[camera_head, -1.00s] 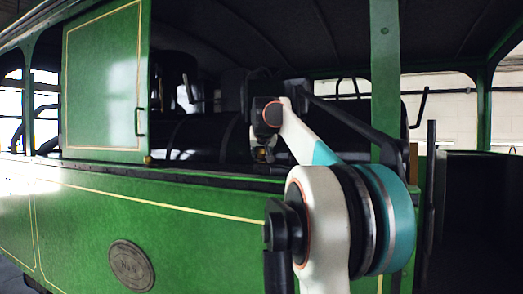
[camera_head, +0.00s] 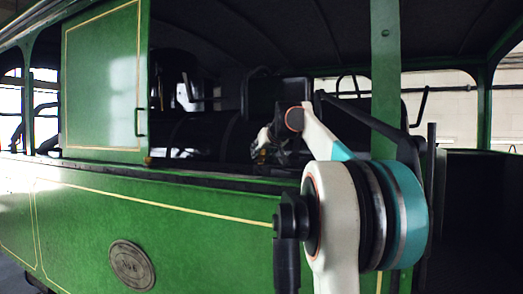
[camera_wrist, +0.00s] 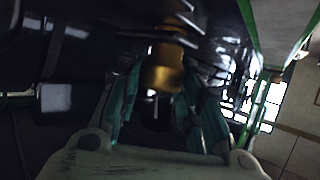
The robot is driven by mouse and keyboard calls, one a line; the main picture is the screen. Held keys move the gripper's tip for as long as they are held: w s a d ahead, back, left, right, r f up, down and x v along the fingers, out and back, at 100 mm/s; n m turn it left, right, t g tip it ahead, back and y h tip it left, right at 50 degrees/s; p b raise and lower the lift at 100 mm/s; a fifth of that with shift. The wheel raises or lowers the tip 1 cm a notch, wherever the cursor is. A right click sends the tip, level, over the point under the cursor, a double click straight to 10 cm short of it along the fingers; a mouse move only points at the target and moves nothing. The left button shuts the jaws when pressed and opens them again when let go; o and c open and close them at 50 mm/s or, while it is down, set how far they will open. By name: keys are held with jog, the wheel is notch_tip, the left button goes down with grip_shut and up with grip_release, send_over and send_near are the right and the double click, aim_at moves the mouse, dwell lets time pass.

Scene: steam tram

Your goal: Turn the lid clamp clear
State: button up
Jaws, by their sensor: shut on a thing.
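In the wrist view, a brass-coloured fitting (camera_wrist: 165,72), which looks like the lid clamp, is between the two teal fingers of my gripper (camera_wrist: 158,95). The fingers are shut on it, though the exact contact is dark and partly hidden. In the head view, my gripper (camera_head: 262,152) is small, behind the side panel's top edge and in front of the dark boiler. The clamp cannot be made out clearly there, and the lid's outline is lost in shadow.
The green side panel (camera_head: 180,220) with an oval plate (camera_head: 131,264) stands between my base and the boiler (camera_head: 205,135). Dark ribbed parts (camera_wrist: 185,15) crowd the fitting in the wrist view.

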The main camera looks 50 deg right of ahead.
dwell(0.3)
jog(key=o, duration=1)
jog(key=shift+s+r, duration=0.1)
jog(key=shift+s, duration=0.05)
jog(key=v, duration=1.1)
jog(key=shift+s+a, duration=0.25)
jog(key=shift+s, duration=0.05)
